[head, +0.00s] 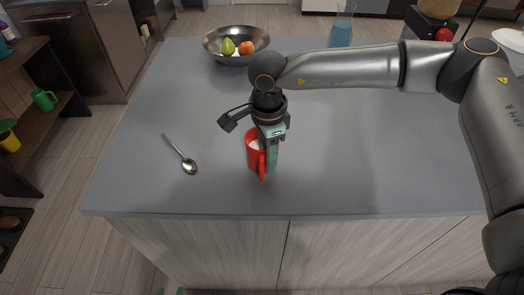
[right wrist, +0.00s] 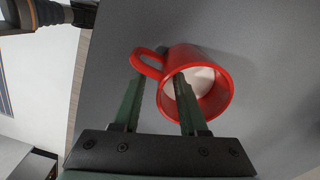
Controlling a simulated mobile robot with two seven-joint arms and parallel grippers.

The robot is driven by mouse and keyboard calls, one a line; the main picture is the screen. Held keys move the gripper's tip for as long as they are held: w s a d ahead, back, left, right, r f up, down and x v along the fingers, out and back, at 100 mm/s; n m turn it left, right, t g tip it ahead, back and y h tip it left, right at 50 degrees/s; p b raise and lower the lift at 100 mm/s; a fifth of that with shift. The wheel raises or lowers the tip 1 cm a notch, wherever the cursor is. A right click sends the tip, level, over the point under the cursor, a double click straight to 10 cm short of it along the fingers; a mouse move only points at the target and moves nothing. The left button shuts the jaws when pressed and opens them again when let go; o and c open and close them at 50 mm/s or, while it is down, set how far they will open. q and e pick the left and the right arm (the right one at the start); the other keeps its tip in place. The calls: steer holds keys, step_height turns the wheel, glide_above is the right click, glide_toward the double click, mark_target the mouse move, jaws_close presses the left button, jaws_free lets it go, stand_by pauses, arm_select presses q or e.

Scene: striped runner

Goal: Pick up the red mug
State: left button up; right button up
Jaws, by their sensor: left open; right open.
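The red mug (head: 250,158) stands upright near the front edge of the grey counter, its handle towards me in the head view. In the right wrist view the mug (right wrist: 193,56) shows its pale inside. My right gripper (head: 266,150) is down at the mug, open. In the right wrist view its fingers (right wrist: 160,80) straddle the mug's near wall: one tip is at the opening, the other is outside beside the handle. Whether either finger touches the mug I cannot tell.
A spoon (head: 181,155) lies left of the mug. A metal bowl (head: 236,58) with fruit and a blue glass (head: 341,35) stand at the back. The counter (head: 340,180) right of the mug is clear. A shelf with a green mug (head: 44,99) stands far left.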

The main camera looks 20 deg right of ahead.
steer(key=shift+f, duration=0.75)
steer(key=shift+c, duration=0.4)
jaws_close()
steer(key=shift+s+f, duration=0.1)
steer(key=shift+s, duration=0.05)
stand_by(0.3)
